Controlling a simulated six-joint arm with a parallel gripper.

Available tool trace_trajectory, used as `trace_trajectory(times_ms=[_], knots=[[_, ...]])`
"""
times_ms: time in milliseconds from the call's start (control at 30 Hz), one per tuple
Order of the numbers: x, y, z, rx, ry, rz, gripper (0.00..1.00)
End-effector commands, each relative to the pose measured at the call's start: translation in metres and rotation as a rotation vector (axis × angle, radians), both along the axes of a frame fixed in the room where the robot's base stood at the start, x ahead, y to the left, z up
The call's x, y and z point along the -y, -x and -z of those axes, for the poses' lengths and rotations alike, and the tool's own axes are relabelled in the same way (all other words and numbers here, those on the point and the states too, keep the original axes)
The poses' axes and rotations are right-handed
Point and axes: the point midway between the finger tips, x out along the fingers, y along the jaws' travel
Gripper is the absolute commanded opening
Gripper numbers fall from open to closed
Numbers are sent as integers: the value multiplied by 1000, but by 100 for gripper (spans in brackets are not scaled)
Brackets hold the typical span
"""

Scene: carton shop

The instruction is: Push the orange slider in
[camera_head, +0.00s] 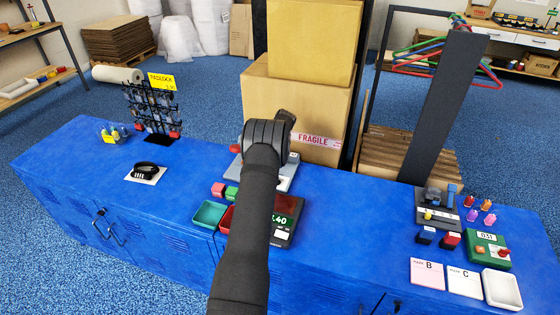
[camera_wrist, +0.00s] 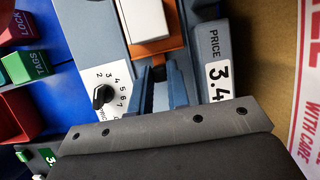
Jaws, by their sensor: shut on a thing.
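The orange slider (camera_wrist: 143,52) shows in the wrist view as an orange plate with a white block (camera_wrist: 146,18) on it, set in a blue-grey device (camera_wrist: 95,35). My gripper (camera_wrist: 159,72) has its two blue-grey fingers close together, with their tips at the slider's near edge. It is shut on the slider there, though the exact contact is partly hidden. In the head view the device (camera_head: 286,180) stands on the blue counter, mostly behind my arm. The slider and fingertips are hidden in that view.
A numbered dial (camera_wrist: 103,96) and a price label (camera_wrist: 218,80) flank the fingers. A large carton (camera_head: 300,105) stands close behind the device. Red and green blocks (camera_head: 231,192), a green tray (camera_head: 208,214) and a price display (camera_head: 287,210) are nearby.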

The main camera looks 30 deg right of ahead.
Motion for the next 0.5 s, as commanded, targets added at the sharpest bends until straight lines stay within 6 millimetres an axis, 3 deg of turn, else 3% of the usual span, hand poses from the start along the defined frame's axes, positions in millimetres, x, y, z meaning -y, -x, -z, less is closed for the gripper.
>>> trace_trajectory(times_ms=[167, 467, 500], knots=[[-18, -18, 0, 2, 2, 0, 0], [-21, -21, -1, 4, 1, 0, 0], [-21, -21, -1, 4, 1, 0, 18]])
